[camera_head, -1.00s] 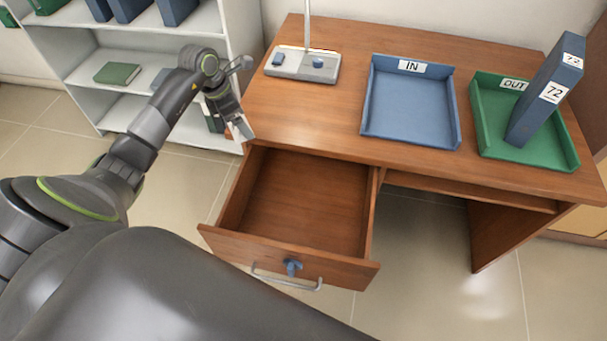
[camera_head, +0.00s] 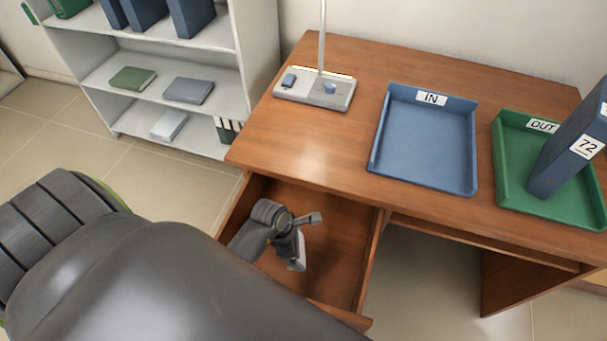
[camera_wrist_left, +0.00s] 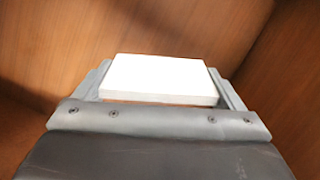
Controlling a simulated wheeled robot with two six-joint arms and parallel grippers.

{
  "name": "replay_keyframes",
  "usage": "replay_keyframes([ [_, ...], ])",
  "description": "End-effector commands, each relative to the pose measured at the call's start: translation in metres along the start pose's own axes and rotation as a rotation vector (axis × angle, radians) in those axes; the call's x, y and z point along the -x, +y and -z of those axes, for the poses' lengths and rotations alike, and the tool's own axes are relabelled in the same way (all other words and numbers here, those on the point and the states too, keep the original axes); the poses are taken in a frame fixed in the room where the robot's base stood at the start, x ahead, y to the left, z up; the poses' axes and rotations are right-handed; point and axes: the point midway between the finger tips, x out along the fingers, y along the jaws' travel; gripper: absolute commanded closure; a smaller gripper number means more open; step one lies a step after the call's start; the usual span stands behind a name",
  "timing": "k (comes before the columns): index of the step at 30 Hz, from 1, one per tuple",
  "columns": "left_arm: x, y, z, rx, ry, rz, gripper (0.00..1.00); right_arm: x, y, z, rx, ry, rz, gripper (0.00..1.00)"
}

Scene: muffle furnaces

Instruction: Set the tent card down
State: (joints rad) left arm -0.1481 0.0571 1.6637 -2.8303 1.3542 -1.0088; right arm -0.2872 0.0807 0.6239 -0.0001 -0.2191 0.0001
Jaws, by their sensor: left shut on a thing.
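My left gripper (camera_head: 295,257) is over or inside the open desk drawer (camera_head: 345,231). It is shut on a white card, the tent card (camera_wrist_left: 160,78), which shows between the fingers in the left wrist view. Only a small pale part of the card shows in the head view, by the fingertips. Wooden drawer surfaces surround the card in the wrist view; I cannot tell whether it touches the drawer floor. My right gripper is in neither view.
On the desk stand a lamp base (camera_head: 315,90), a blue IN tray (camera_head: 425,150) and a green OUT tray (camera_head: 545,203) with a blue binder (camera_head: 575,150). A shelf unit (camera_head: 150,75) stands at left. The desk's front left top is clear.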

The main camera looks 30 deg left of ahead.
Motion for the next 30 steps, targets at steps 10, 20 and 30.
replay_keyframes([
  [10,-0.041,0.001,0.012,0.001,0.0,0.001,0.35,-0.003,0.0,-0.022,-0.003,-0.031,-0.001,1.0],
  [20,-0.076,0.001,0.023,0.002,-0.001,0.001,0.35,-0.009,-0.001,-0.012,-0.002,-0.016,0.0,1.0],
  [30,-0.079,0.001,0.025,0.001,-0.001,0.0,0.35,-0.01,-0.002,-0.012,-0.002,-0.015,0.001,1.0],
])
